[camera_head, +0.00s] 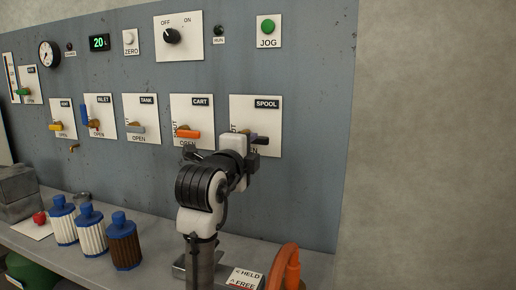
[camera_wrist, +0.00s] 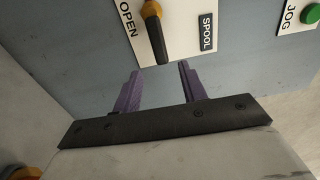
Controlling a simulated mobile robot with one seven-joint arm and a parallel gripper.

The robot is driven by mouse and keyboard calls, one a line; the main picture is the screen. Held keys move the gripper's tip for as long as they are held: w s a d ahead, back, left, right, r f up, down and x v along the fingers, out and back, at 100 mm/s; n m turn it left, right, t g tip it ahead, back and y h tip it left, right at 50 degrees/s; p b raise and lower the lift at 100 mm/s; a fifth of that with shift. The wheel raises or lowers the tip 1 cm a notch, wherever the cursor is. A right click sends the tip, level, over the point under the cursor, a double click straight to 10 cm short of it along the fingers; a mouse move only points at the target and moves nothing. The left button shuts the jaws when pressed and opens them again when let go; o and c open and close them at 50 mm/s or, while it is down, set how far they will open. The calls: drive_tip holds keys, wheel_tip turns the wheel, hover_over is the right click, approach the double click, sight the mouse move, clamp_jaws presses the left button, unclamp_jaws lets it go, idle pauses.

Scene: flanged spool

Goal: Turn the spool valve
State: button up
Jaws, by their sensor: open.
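The SPOOL valve's white plate (camera_head: 243,114) is at the right end of the valve row in the head view. My arm and gripper hide much of its lower part. In the wrist view the plate (camera_wrist: 185,38) is at the top, with a dark lever (camera_wrist: 157,40) on a brass-coloured pivot. The lever points down in that view, away from the pivot. My gripper (camera_wrist: 159,70) is open, with two purple fingers spread apart. The lever's end lies just beyond the gap between the fingertips. I see no contact.
A CART valve (camera_head: 188,133) with an orange handle is just left, with TANK (camera_head: 136,128) and INLET farther left. A green JOG button (camera_head: 267,26) is above. Several blue-capped filters (camera_head: 92,226) and an orange ring-shaped thing (camera_head: 284,268) are on the bench below.

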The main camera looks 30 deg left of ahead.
drive_tip(key=v, duration=0.5)
drive_tip(key=shift+s, duration=0.15)
drive_tip(key=shift+r, duration=0.1)
